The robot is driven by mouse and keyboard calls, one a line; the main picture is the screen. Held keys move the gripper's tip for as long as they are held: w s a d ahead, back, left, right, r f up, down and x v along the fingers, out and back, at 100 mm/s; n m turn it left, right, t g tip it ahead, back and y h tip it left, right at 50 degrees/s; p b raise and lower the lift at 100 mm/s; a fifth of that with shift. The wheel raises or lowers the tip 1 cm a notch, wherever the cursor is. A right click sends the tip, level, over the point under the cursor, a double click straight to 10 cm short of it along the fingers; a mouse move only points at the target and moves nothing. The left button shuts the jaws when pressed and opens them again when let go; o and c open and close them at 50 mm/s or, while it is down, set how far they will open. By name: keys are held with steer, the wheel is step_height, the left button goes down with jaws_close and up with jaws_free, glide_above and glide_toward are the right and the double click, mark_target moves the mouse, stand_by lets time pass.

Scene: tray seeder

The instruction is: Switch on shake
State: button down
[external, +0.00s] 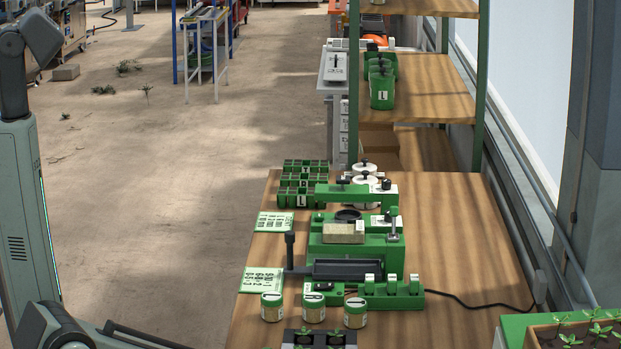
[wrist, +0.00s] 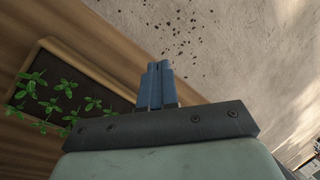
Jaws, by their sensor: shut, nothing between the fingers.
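The green seeder machine (external: 355,240) stands on the wooden bench. Its front panel (external: 400,301) carries a small black switch (external: 324,287) at the left and several upright white-and-green controls (external: 391,284) at the right. The labels are too small to read, so I cannot tell which control is shake or how it is set. My gripper (wrist: 157,68) shows only in the wrist view, with its blue fingers together and empty. It hangs over the floor beside a seedling tray, and the machine is not in that view.
The seedling tray (wrist: 95,80) lies left of the fingers. Small jars (external: 313,308) stand in front of the panel. Printed cards (external: 262,280) lie at the bench's left edge. A lever with a black handle (external: 290,250) rises at the machine's left. A shelf (external: 425,85) stands behind.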

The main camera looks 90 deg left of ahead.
steer(key=s+a+r+n+y, duration=0.1)
steer(key=s+a+r+n, duration=0.25)
steer(key=a, duration=0.65)
steer(key=s+a+r+n, duration=0.2)
steer(key=s+a+r, duration=0.25)
steer(key=a, duration=0.65)
steer(key=s+a+r+n+y, duration=0.1)
steer(key=s+a+r+n, duration=0.3)
steer(key=a, duration=0.6)
steer(key=w+a+r+n+t+y, duration=0.1)
steer(key=a+r, duration=0.3)
steer(key=r, duration=0.6)
steer(key=w+a+r+n, duration=0.1)
steer(key=a+r, duration=0.3)
steer(key=r, duration=0.6)
steer(key=w+a+r+n+t+y, duration=0.1)
steer(key=a+r, duration=0.3)
steer(key=r, duration=0.7)
step_height(320, 180, up, 19)
steer(key=m+t+h, duration=0.3)
steer(key=m+h, duration=0.2)
steer(key=h, duration=0.1)
glide_above(330, 284)
steer(key=s, duration=0.2)
steer(key=f, duration=0.4)
steer(key=w+f, duration=0.1)
steer(key=f, duration=0.8)
steer(key=shift+w+d+f, duration=0.1)
steer(key=shift+w+f, duration=0.05)
steer(key=shift+w, duration=0.1)
